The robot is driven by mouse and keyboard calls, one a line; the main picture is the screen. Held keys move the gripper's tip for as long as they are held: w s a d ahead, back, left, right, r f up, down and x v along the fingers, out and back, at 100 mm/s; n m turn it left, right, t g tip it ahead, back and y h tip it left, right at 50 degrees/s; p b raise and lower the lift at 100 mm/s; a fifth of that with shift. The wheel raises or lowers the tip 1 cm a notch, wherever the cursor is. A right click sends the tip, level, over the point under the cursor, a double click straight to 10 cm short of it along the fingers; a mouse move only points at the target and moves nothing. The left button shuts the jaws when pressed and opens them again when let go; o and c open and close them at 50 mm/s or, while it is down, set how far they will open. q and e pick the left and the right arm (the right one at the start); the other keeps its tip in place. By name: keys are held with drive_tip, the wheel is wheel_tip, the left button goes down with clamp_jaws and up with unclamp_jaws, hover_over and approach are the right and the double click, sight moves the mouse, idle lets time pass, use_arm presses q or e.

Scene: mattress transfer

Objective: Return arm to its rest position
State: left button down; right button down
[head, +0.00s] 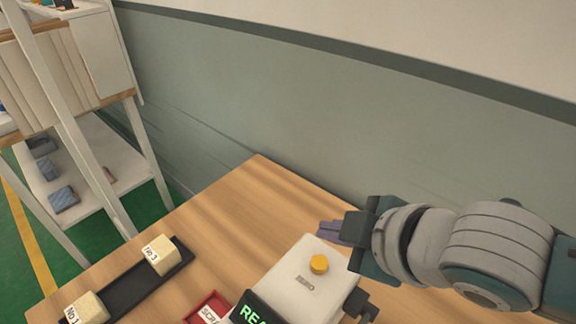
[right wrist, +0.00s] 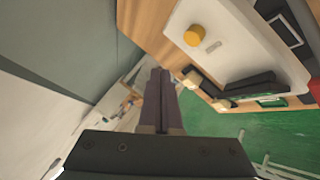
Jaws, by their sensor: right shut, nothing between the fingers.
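My right gripper (head: 330,232) is above the wooden table, just behind and right of the white device's yellow button in the head view. Its purple-grey fingers are together and empty; they also show in the right wrist view (right wrist: 161,90). The white device (head: 300,283) has a yellow button (head: 318,264) on top and a dark display with green letters. The device and button show in the right wrist view (right wrist: 194,36) too. The gripper appears apart from the button. My left gripper is not in view.
A black tray (head: 133,290) with two labelled cream blocks (head: 160,254) lies at the table's left. A red tray (head: 206,308) is beside the device. The table (head: 245,215) is clear toward the back. A grey wall stands behind; a white shelf (head: 110,155) is at left.

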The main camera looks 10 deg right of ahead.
drive_tip(key=shift+a+f, duration=0.1)
idle(0.6)
drive_tip(key=s+d+r+m+g+h+p, duration=0.1)
drive_tip(key=s+d+r+m+g, duration=0.2)
drive_tip(key=s, duration=0.4)
drive_tip(key=s+d+r+m+h, duration=0.1)
drive_tip(key=s+r+m, duration=0.1)
drive_tip(key=s+m, duration=0.3)
drive_tip(key=s+d+r+m+g+h+p, duration=0.1)
drive_tip(key=s+d+r+m+g, duration=0.15)
drive_tip(key=s, duration=0.55)
wheel_tip(320, 180, up, 27)
drive_tip(key=p, duration=2.6)
drive_tip(key=shift+w+p, duration=0.3)
drive_tip(key=shift+p, duration=0.1)
drive_tip(key=shift+m+t, duration=0.25)
